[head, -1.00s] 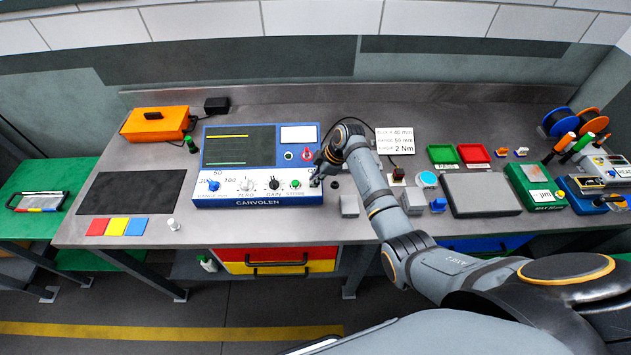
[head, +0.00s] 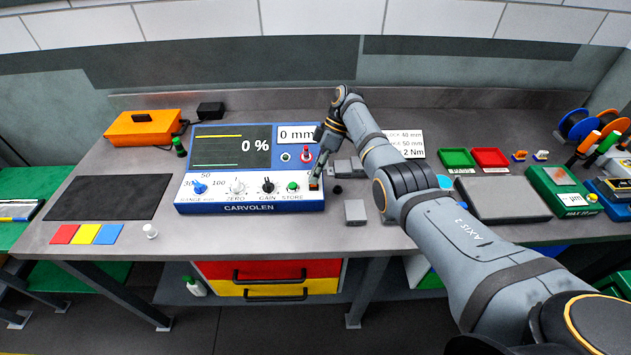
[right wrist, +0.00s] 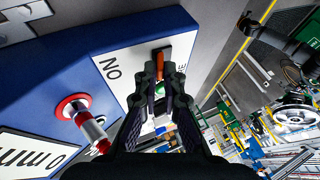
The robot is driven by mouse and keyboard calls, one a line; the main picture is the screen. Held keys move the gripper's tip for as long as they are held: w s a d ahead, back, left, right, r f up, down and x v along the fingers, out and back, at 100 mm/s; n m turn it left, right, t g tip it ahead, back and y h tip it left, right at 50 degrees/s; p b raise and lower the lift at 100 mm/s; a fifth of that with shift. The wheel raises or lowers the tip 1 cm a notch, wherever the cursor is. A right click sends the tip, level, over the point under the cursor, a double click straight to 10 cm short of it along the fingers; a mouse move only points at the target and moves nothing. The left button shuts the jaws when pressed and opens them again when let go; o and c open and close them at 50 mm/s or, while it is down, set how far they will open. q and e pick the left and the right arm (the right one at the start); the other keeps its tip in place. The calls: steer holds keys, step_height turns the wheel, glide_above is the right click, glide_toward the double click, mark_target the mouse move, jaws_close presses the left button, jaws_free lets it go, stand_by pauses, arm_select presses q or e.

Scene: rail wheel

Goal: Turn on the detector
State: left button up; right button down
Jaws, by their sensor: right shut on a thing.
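The detector is a blue CARVOLEN box (head: 250,207) with a white front panel, standing on the bench in the head view. Its dark screen (head: 228,152) reads "0 %", and its small white display (head: 297,135) reads "0 mm". A black and orange switch (head: 314,184) is at the right end of the panel. It shows beside the letters "NO" in the right wrist view (right wrist: 162,58). My right gripper (head: 316,173) is at this switch, its fingers (right wrist: 167,76) shut on it and partly hiding it. My left gripper is not in view.
Knobs (head: 237,188) and a green STORE button (head: 292,187) line the panel. A red-capped toggle (head: 306,153) stands above, close to my right gripper. Small grey blocks (head: 355,211) lie right of the detector. A dark mat (head: 108,197) lies left.

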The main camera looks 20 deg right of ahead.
stand_by(0.4)
steer(key=c, duration=1.8)
jaws_free()
steer(key=shift+o, duration=0.2)
